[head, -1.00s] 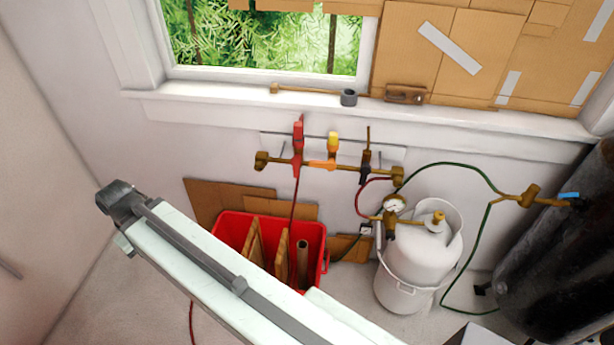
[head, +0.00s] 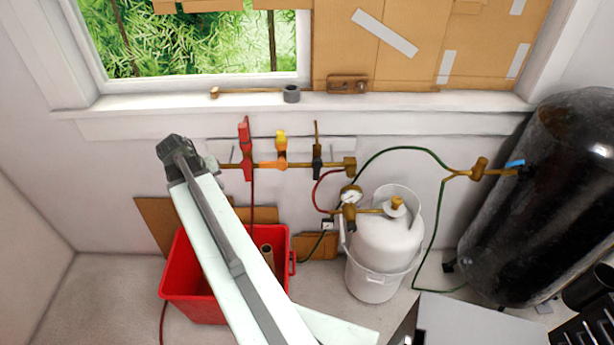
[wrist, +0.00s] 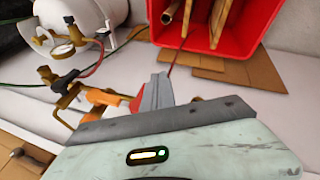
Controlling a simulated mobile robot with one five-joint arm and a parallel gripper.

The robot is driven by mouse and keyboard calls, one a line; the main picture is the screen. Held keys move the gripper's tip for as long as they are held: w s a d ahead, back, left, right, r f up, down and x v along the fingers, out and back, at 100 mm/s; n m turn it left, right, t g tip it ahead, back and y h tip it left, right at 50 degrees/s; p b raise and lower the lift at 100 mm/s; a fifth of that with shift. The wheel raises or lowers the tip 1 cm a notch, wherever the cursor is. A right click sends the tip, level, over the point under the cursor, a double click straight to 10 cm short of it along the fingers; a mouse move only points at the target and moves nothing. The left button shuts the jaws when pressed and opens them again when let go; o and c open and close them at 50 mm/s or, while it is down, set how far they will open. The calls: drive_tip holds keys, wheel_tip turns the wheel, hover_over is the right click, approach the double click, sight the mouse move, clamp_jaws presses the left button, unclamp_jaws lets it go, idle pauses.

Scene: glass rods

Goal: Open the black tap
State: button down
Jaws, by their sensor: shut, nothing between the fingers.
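The black tap (head: 317,162) sits at the right end of a brass pipe on the wall below the window. A thin brass-coloured stem stands upright above its dark body. To its left on the pipe are an orange tap (head: 281,152) with a yellow top and a red tap (head: 246,150). My gripper (wrist: 157,92) shows in the wrist view with its grey fingers together and empty, close to the red part. The orange tap (wrist: 103,97) lies left of the fingers there. In the head view my arm reaches up left of the pipe, and the fingers are not clear.
A red bin (head: 180,278) stands below the pipe, partly behind my arm. A white gas cylinder (head: 385,240) with a gauge and hoses stands right of it. A large black tank (head: 540,190) fills the right side. The window sill (head: 400,102) juts out above the taps.

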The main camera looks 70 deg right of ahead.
sight(317, 172)
drive_tip(key=s+d+r+m+g+h, duration=0.15)
drive_tip(key=s+d+m, duration=0.35)
drive_tip(key=s+d, duration=1.1)
drive_tip(key=s+d+f+b, duration=0.6)
drive_tip(key=f+b, duration=0.2)
drive_tip(key=b, duration=0.1)
drive_tip(key=shift+d+f+n+g, duration=0.3)
drive_tip(key=shift+f+g, duration=0.1)
drive_tip(key=shift+g, duration=0.05)
drive_tip(key=shift+w, duration=0.1)
drive_tip(key=shift+s+d+f+b, duration=0.2)
drive_tip(key=shift+s+b, duration=0.1)
drive_tip(key=shift+s, duration=0.3)
drive_tip(key=shift+d+r+p, duration=0.1)
drive_tip(key=shift+r+p, duration=0.65)
drive_tip(key=shift+p, duration=0.1)
